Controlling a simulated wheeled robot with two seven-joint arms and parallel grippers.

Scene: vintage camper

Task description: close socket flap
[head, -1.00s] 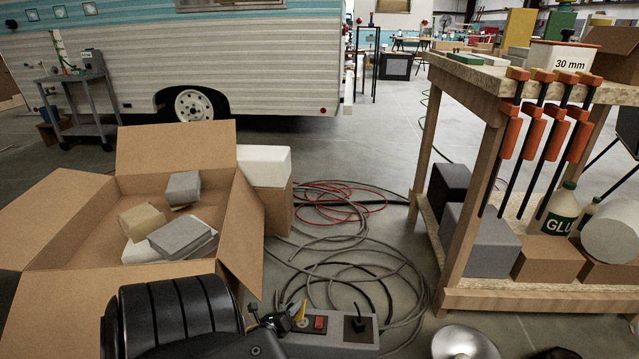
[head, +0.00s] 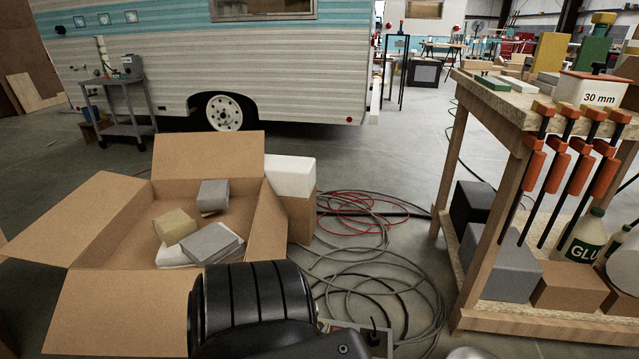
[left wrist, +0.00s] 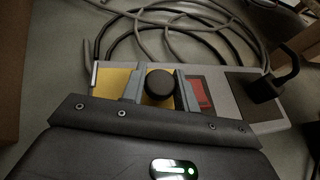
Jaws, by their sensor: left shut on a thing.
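The grey socket box (left wrist: 240,112) lies on the floor. The left wrist view shows its yellow panel (left wrist: 112,77), red switch (left wrist: 194,92) and, at its right end, a black plug (left wrist: 266,88) with a cable. My left gripper (left wrist: 157,86) is over the yellow panel, its fingers shut on a round black knob (left wrist: 160,86). I cannot tell whether the yellow panel is the flap, or how far the flap is tilted. In the head view my left arm hides most of the socket box (head: 379,345). My right gripper is not in view.
An open cardboard box (head: 105,312) with several blocks stands left of my arm. Coiled cables (head: 385,262) lie on the floor behind the socket box. A wooden workbench (head: 480,268) with hanging clamps stands right. A camper (head: 290,75) stands behind.

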